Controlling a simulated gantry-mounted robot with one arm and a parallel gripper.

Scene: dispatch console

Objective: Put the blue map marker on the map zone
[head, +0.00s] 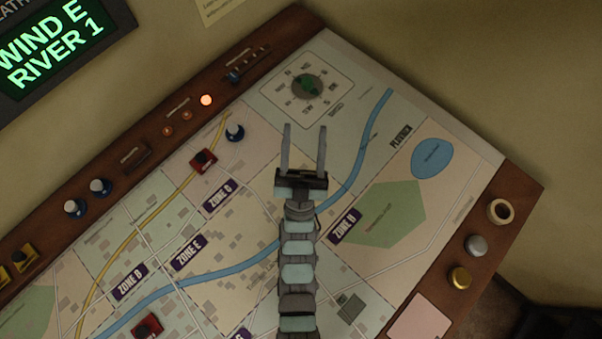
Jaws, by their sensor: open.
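A blue marker with a white part (235,132) stands on the map near its upper left edge, beside a red piece. Two similar blue-and-white pieces, one lower (75,208) and one upper (100,187), sit on the wooden border at left; I cannot tell whether they are markers or knobs. The map (430,270) has several zones with dark labels, among them Zone E (188,252) and Zone B (130,281). My gripper (304,127) is open and empty over the upper middle of the map, right of the blue marker and apart from it.
Red pieces stand on the map, one by the blue marker (203,161) and one at the bottom left (148,325). Lit buttons (206,100) line the upper wooden border. Round knobs (460,278) sit on the right border. The map's right side is clear.

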